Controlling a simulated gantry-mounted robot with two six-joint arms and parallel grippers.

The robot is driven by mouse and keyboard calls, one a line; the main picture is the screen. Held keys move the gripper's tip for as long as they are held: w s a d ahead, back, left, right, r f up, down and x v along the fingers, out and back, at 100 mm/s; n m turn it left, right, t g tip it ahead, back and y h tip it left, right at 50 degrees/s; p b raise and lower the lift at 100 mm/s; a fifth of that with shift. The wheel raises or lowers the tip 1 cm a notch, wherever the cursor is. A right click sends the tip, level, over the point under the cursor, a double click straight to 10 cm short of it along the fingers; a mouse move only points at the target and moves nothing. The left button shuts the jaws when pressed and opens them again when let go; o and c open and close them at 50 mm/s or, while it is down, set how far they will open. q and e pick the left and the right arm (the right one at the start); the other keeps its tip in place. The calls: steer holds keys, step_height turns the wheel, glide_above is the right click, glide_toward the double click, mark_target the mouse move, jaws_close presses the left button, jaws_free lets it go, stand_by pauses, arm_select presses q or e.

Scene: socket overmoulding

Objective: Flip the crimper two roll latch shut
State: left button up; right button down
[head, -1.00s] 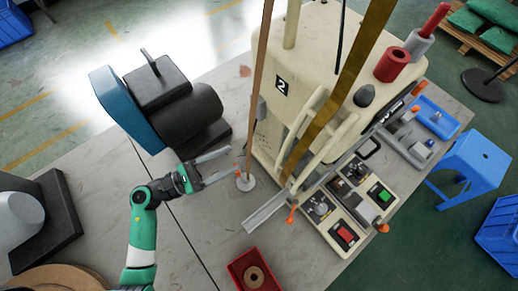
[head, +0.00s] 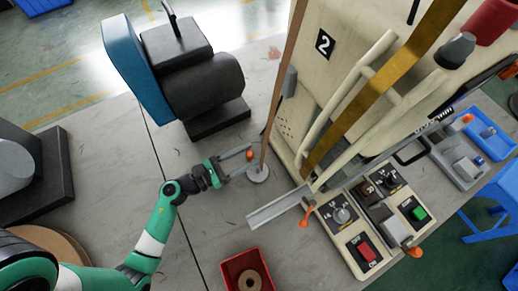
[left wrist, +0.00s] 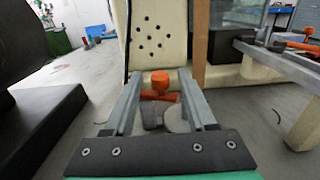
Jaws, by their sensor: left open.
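Crimper two is the cream machine marked 2 (head: 325,43) in the head view. A small orange-knobbed latch (head: 249,155) stands low at its left side, by a grey round base (head: 258,174) and a tall brown strip. I take this for the roll latch. My left gripper (head: 252,157) is open, its fingers on either side of the orange knob. The left wrist view shows the orange knob and stem (left wrist: 160,80) between the open fingers (left wrist: 160,75), with no clear contact. The latch's lower part is partly hidden. My right gripper is out of view.
A dark roller unit with a blue side (head: 138,70) stands at the back left. A grey chute (head: 278,207), a red tray (head: 228,270) and a button panel (head: 350,232) lie in front. An orange-tipped lever (head: 305,218) stands by the chute. Bare table lies left of my gripper.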

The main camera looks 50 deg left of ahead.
arm_select(q)
steer(key=x, duration=0.4)
jaws_close()
